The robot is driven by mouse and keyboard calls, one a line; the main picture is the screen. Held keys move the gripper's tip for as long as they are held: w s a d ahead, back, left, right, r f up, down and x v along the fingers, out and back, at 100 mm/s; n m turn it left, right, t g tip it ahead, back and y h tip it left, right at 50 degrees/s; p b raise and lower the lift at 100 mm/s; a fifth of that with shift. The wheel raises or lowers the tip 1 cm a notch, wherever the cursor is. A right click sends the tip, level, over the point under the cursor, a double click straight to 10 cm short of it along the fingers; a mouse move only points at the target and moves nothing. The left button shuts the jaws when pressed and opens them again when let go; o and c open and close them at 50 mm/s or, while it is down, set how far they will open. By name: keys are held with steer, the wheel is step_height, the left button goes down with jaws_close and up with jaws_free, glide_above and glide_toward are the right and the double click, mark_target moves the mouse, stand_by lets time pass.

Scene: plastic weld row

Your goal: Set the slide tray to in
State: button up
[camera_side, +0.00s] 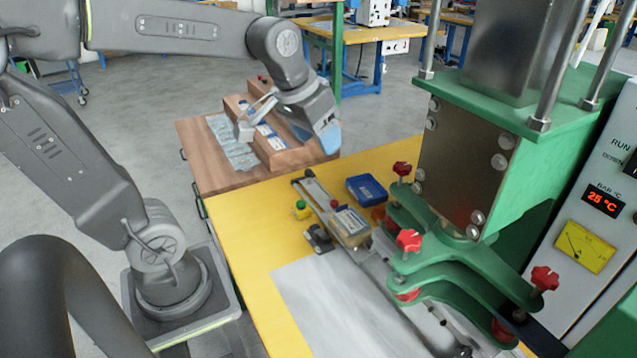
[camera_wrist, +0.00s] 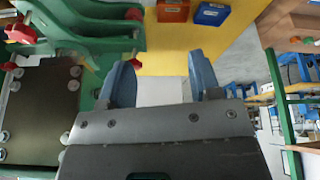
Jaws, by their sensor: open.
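A flat light grey plate (camera_side: 335,305), which looks like the slide tray, lies on the yellow bench in front of the green press (camera_side: 470,200). Part of its right side is hidden by the press's arms, so I cannot tell how far in it sits. A pale patch between my fingers in the wrist view may be part of it. My gripper (camera_side: 328,135) is high above the bench's back left, near the wooden cabinet and well away from the plate. Its blue fingers are apart and empty in the wrist view (camera_wrist: 161,78).
The press has several red knobs (camera_side: 409,240). A metal rail with a clear-topped block (camera_side: 350,224) lies along the plate's back edge. A blue box (camera_side: 366,190) and an orange box (camera_wrist: 173,11) stand behind. The wooden cabinet (camera_side: 220,180) holds small parts. A control panel reads 25 °C.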

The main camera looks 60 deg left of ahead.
steer(key=w+a+f+n+g, duration=0.1)
steer(key=w+a+f+n, duration=0.15)
steer(key=w+a, duration=0.7)
steer(key=n+g+h, duration=0.2)
steer(key=n, duration=0.4)
glide_above(308, 170)
steer(key=s+a, duration=0.2)
step_height(308, 170, down, 18)
steer(key=f, duration=0.4)
steer(key=w+d+f, duration=0.1)
steer(key=f, duration=0.3)
steer(key=w+f, duration=0.1)
steer(key=f, duration=0.4)
steer(key=shift+d, duration=0.3)
steer(key=shift+r, duration=0.1)
jaws_close()
